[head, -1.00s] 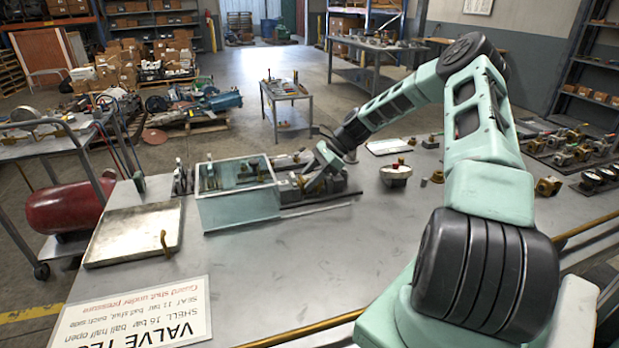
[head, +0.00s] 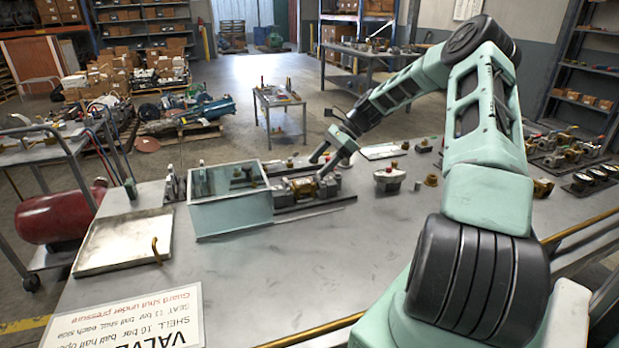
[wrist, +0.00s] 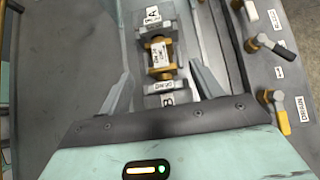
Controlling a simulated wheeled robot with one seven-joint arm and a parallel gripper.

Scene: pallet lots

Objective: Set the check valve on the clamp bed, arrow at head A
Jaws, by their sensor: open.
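The check valve (wrist: 160,57) is a brass body with a white label. It lies in the clamp bed (wrist: 133,40), between the head marked A (wrist: 152,15) at the far end and the head marked B (wrist: 167,99) nearer me. I cannot make out an arrow on it. In the head view the brass valve (head: 328,187) shows on the bed beside the guard box. My gripper (wrist: 160,70) is open, its fingers apart on either side of the valve's near end and not visibly touching it. In the head view my gripper (head: 330,152) is above the bed.
A clear-walled guard box (head: 230,215) stands left of the bed. A shallow tray (head: 125,240) lies left.

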